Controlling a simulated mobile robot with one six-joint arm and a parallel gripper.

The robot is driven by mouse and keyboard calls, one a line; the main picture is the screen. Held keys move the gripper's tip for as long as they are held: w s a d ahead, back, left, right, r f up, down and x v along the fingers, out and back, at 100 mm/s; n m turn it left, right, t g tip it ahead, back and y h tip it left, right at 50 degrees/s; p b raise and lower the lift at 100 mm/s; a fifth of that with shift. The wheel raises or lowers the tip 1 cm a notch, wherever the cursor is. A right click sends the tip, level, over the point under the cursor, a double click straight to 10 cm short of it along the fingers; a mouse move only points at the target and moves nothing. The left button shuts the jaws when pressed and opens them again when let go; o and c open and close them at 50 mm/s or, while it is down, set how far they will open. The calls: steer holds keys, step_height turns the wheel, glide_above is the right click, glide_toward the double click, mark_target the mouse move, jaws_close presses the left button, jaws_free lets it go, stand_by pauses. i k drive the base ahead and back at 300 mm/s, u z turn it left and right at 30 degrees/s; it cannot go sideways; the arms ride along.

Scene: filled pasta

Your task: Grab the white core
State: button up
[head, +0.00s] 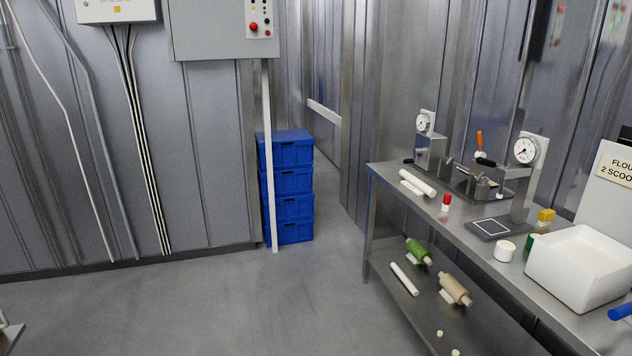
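Several white rod-like pieces could be the white core, and I cannot tell which one it is. A thick white cylinder (417,182) lies at the far left end of the steel table, with a thinner white piece (411,189) against its near side. A slim white rod (404,279) lies on the lower shelf. Beside it are a green roll (418,251) and a beige roll (455,290), each with pale ends and lying on its side. My gripper is not in view.
The steel table (462,212) runs along the right, carrying two dial gauges (526,150), a red-capped bottle (446,202), a white tub (505,250) and a large white bin (580,268). Blue crates (287,180) are stacked by the wall. The floor (220,305) left of the table is clear.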

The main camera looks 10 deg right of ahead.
mark_target(423, 187)
steer(key=z, duration=0.4)
steer(key=i, duration=0.45)
steer(key=z, duration=0.3)
steer(key=k, duration=0.65)
steer(key=u, duration=0.25)
steer(key=i, duration=0.5)
steer(key=u, duration=0.55)
steer(key=i, duration=1.95)
steer(key=z, duration=0.2)
